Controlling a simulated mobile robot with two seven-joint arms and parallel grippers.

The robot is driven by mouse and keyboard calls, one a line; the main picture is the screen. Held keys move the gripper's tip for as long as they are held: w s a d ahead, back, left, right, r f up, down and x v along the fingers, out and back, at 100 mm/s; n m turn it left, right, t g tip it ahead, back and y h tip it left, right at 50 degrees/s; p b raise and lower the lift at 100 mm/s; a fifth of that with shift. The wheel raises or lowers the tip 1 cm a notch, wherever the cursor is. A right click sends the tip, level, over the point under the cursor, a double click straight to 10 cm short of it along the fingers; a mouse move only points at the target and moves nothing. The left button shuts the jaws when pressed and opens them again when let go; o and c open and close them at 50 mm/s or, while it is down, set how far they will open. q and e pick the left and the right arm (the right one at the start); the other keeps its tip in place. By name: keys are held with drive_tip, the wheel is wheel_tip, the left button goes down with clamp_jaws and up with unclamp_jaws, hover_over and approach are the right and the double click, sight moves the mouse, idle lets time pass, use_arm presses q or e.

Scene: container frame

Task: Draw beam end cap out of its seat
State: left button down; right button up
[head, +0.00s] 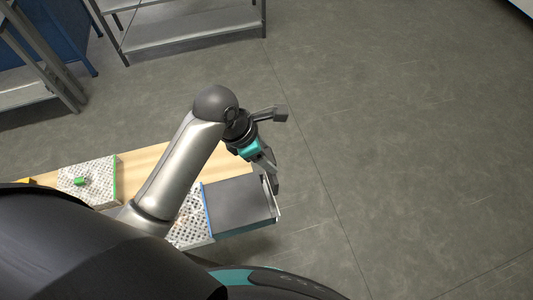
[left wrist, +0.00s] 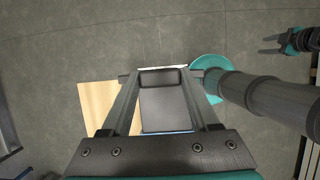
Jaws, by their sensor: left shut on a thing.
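My left gripper (head: 271,178) points down at the right end of a dark grey container with a teal side (head: 240,205). In the left wrist view its two fingers (left wrist: 161,78) close on a dark rectangular block, which I take for the beam end cap (left wrist: 160,84). The block lies across the far end of the grey panel, by a pale edge. I cannot tell how deep it sits in its seat. In the head view the cap is mostly hidden by the fingers. My right gripper (left wrist: 272,46) shows at the upper right of the left wrist view, jaws apart and empty.
A wooden table top (head: 143,162) carries a perforated white board with a green part (head: 80,181). Another perforated board (head: 188,225) adjoins the dark panel, partly behind my arm. Metal shelves (head: 190,35) stand at the back left. The floor on the right is clear.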

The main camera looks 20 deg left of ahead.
use_arm(q)
drive_tip(key=shift+r, duration=4.05)
